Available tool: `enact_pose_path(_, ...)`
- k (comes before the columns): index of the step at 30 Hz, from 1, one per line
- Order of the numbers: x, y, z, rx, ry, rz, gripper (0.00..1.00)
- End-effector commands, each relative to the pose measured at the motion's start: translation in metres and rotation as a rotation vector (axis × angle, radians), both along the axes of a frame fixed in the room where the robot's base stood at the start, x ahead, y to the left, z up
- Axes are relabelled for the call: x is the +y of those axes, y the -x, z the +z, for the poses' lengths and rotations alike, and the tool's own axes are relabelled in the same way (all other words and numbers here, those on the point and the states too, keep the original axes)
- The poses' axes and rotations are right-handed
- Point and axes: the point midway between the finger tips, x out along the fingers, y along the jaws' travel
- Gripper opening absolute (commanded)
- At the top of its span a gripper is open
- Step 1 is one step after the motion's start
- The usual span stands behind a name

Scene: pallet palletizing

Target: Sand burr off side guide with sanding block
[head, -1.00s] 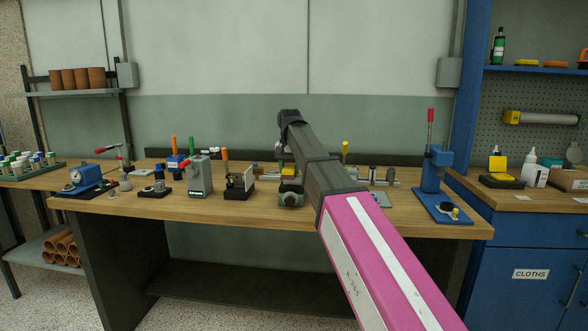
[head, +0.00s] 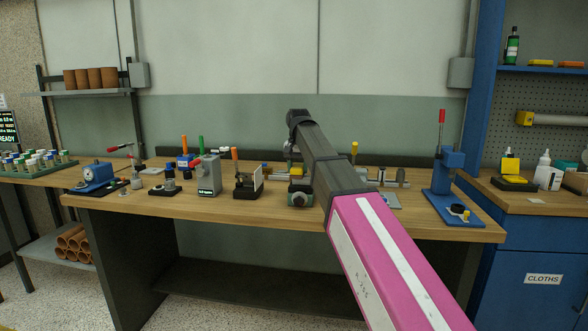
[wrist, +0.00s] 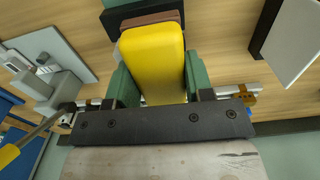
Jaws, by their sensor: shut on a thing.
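The yellow sanding block (wrist: 153,55) is between the green fingers of my gripper (wrist: 160,85) in the wrist view. The fingers are shut on it. A brown layer (wrist: 150,20) shows at its far end, by a dark edge. In the head view, my gripper is at the bench's middle, mostly hidden by my arm, with a bit of yellow (head: 296,172) showing above a grey-green fixture (head: 300,193). A silver rail (wrist: 226,90) with a brass-coloured end runs behind the fingers; I cannot tell whether it is the side guide. No burr can be made out.
The wooden bench (head: 330,226) holds a blue press (head: 443,185) at right, a grey device (head: 207,176) left of my arm and a blue gauge device (head: 96,177) at far left. A pale upright plate (wrist: 294,40) stands at upper right in the wrist view. The bench's front strip is mostly clear.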

Motion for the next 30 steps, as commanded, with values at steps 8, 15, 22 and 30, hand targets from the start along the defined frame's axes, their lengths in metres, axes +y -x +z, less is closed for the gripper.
enact_pose_path(8,-0.009,0.001,0.0,0.0,0.0,0.001,0.21)
enact_pose_path(15,-0.025,0.002,-0.002,0.0,0.0,0.0,0.21)
enact_pose_path(22,-0.032,0.003,-0.002,0.0,0.001,0.0,0.21)
enact_pose_path(30,-0.048,0.004,-0.001,0.0,0.0,0.0,0.21)
